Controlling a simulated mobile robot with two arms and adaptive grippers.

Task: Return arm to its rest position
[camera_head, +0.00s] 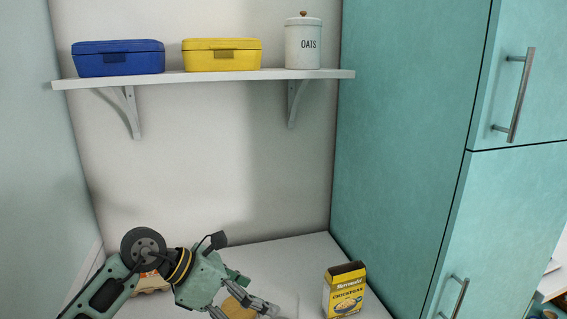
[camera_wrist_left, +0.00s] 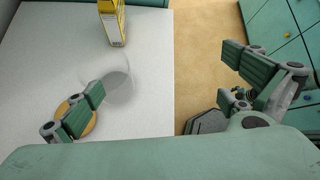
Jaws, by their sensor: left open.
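My left arm comes in from the lower left of the head view. Its green-grey gripper (camera_head: 243,306) hangs low over the white counter (camera_head: 290,252), with its lower part cut off by the picture edge. In the left wrist view the two fingers of the left gripper (camera_wrist_left: 166,80) are wide apart with nothing between them. One finger is over the counter and partly covers a round wooden piece (camera_wrist_left: 88,128). The other finger is out over the floor. I cannot tell the gripper's height above the counter. My right gripper does not show.
A yellow chickpeas box (camera_head: 343,292) stands upright on the counter, right of the gripper. A clear glass-like item (camera_wrist_left: 122,82) is near one finger. The shelf (camera_head: 220,76) holds a blue box (camera_head: 118,60), a yellow box (camera_head: 220,56) and an oats canister (camera_head: 303,50). A teal cabinet (camera_head: 410,120) bounds the right.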

